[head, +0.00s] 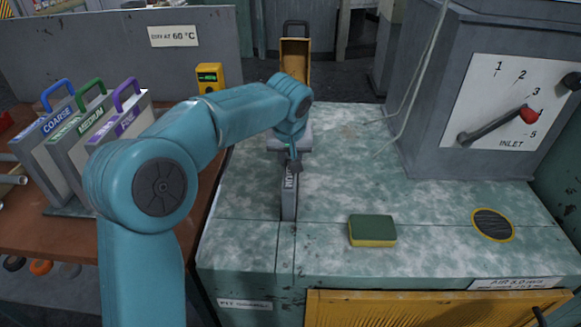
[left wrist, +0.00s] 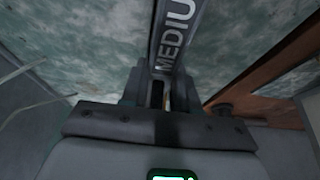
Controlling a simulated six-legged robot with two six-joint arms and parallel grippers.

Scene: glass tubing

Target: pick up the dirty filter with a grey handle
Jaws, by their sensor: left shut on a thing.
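My left gripper (head: 292,163) reaches down over the mottled green bench and is shut on the filter (head: 289,198). The filter is a narrow grey panel seen edge-on from above, upright at a slot line in the bench top. Whether its lower part sits in the slot is not clear. The jaws and arm hide the handle. The filter's face and any dirt are hidden. My right gripper is out of view.
Coarse (head: 57,160), medium (head: 88,140) and purple-handled (head: 128,108) filters stand in a rack at left. A green sponge (head: 372,229) and a round vent (head: 492,225) lie right of the slot. A grey inlet housing (head: 455,120) stands at right.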

